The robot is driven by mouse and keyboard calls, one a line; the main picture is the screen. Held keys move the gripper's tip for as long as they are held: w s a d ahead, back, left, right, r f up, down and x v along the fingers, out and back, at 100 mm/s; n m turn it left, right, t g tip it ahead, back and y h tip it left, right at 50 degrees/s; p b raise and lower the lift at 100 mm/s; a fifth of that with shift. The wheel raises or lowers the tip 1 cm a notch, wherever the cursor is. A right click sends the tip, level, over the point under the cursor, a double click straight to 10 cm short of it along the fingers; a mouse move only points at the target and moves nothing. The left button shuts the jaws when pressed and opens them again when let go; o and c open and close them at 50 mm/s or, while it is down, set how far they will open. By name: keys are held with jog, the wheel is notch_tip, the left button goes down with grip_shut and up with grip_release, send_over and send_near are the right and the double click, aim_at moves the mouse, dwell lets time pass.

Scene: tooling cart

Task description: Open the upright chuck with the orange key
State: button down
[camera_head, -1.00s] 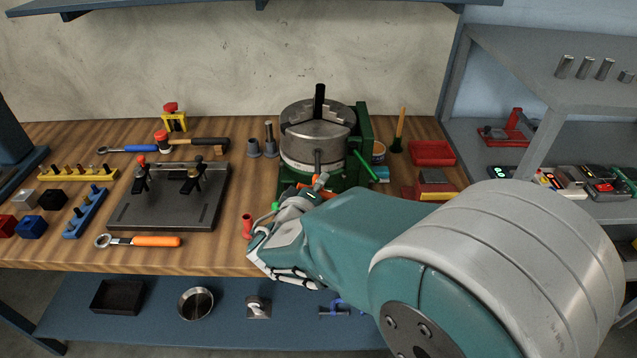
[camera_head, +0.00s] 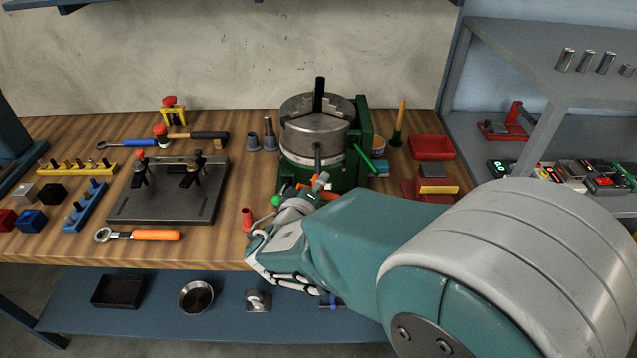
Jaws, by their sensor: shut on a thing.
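The upright chuck (camera_head: 314,133) is a grey steel cylinder with jaws on top, set in a green stand at the back middle of the bench. A black bar (camera_head: 319,92) stands upright in its centre. The orange key (camera_head: 329,195) is at the front of the chuck, low down; its orange handle shows in part above my gripper. A grey shaft rises against the chuck's front side. My gripper (camera_head: 308,198) is shut on the key, just in front of the stand. The fingertips and the key's lower part are largely hidden by my wrist.
A green lever (camera_head: 366,163) sticks out at the stand's right. A small red part (camera_head: 248,220) stands left of my gripper. A dark fixture plate (camera_head: 168,210) and an orange-handled wrench (camera_head: 150,235) lie to the left. Red trays (camera_head: 432,147) are at the right.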

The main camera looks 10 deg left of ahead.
jog(key=s, duration=0.3)
jog(key=s+d, duration=0.1)
jog(key=s, duration=0.1)
jog(key=shift+s+d, duration=0.2)
jog(key=shift+s, duration=0.2)
jog(key=shift+d, duration=0.1)
dwell(0.6)
